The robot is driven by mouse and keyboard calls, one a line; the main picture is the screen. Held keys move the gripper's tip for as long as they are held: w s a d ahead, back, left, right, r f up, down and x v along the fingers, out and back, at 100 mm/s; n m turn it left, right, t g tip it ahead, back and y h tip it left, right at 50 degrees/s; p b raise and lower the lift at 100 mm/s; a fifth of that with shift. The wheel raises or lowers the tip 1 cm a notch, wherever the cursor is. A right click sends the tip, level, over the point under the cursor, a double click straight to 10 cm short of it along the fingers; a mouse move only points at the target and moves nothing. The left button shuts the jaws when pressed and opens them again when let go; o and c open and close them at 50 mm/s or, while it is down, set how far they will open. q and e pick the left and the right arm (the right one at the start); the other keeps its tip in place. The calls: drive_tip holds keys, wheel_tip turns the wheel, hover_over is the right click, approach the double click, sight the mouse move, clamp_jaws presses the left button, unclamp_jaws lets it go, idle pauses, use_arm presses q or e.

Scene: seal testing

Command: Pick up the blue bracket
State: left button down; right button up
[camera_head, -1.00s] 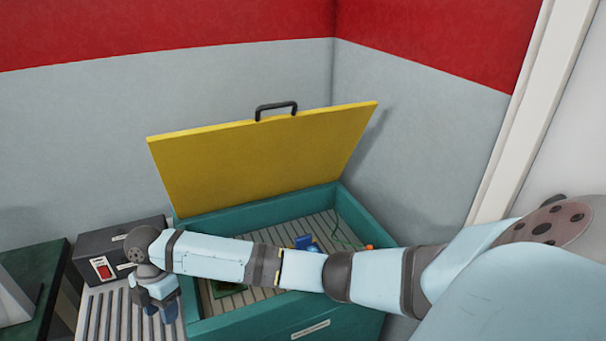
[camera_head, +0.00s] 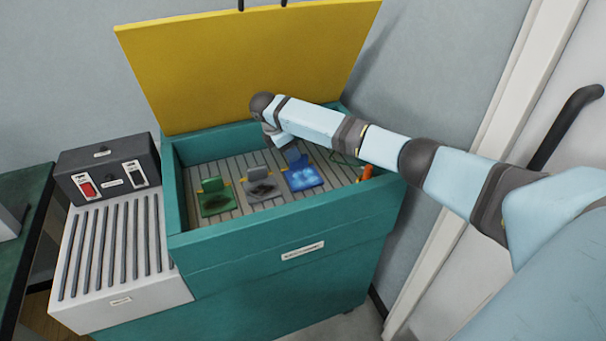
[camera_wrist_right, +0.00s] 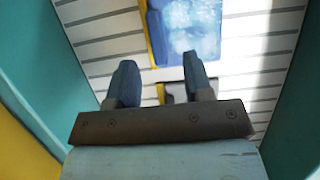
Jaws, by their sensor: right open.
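The blue bracket (camera_head: 304,178) lies on the slatted floor of the teal box, at the right of a row of brackets. In the right wrist view the blue bracket (camera_wrist_right: 188,32) shows at the top, beyond the fingertips, with a yellow strip along its left side. My right gripper (camera_wrist_right: 160,77) is open with nothing held between its fingers. In the head view my right gripper (camera_head: 282,143) hangs over the box, just behind and above the blue bracket; its fingertips are hard to make out there. My left gripper is not in view.
A grey bracket (camera_head: 262,188) and a green bracket (camera_head: 215,203) lie left of the blue one. The yellow lid (camera_head: 240,65) stands open behind. The teal box's walls (camera_head: 290,222) surround the brackets. An orange item (camera_head: 366,173) is at the right. A switch box (camera_head: 108,170) stands left.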

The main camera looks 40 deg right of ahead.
sight(299, 168)
drive_tip(key=shift+d+b+x, duration=0.15)
drive_tip(key=shift+x, duration=1.35)
drive_tip(key=shift+d+b+x, duration=0.1)
drive_tip(key=shift+b+x, duration=0.05)
drive_tip(key=shift+x, duration=1.4)
drive_tip(key=shift+r, duration=0.2)
clamp_jaws()
